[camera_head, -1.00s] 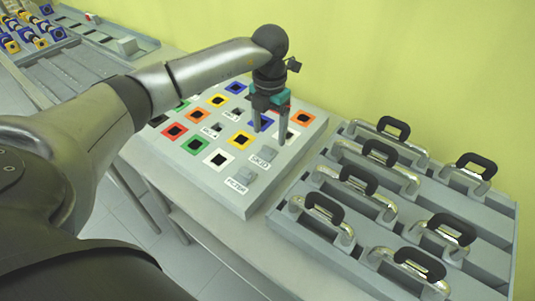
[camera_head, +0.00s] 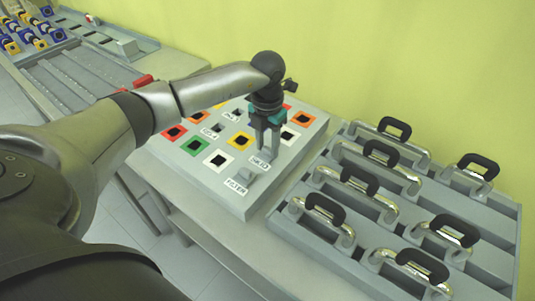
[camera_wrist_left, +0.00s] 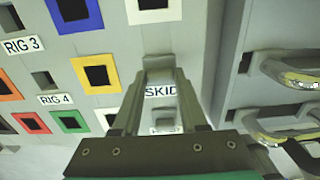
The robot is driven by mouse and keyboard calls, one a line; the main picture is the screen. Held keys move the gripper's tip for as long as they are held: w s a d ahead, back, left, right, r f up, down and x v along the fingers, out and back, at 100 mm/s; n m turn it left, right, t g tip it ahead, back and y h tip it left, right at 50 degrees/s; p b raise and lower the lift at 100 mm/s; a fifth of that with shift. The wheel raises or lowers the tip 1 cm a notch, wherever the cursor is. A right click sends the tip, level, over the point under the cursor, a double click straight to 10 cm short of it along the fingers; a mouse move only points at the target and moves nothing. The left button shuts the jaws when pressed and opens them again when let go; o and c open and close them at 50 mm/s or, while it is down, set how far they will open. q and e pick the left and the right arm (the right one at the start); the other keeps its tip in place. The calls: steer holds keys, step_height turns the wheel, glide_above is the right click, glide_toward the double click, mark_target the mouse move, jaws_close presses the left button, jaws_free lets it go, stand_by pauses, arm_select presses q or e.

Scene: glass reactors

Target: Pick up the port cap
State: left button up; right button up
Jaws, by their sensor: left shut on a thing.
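My left gripper (camera_head: 268,152) points down over the grey panel (camera_head: 238,205), at the SKID label (camera_head: 259,164). Its fingers are shut on a small grey block, probably the port cap, which shows between the fingertips in the wrist view (camera_wrist_left: 158,63). In the head view the fingers hide most of this block. I cannot tell whether it is clear of the panel. The SKID label shows between the fingers in the wrist view. My right gripper is in neither view.
A second grey block (camera_head: 245,174) stands by the front label of the panel. Colored square frames with dark holes, such as a white one (camera_head: 217,161), cover the panel. A grey rack (camera_head: 300,245) with several handled pieces stands at the right. A yellow-green wall is behind.

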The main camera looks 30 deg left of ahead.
arm_select(q)
jaws_close()
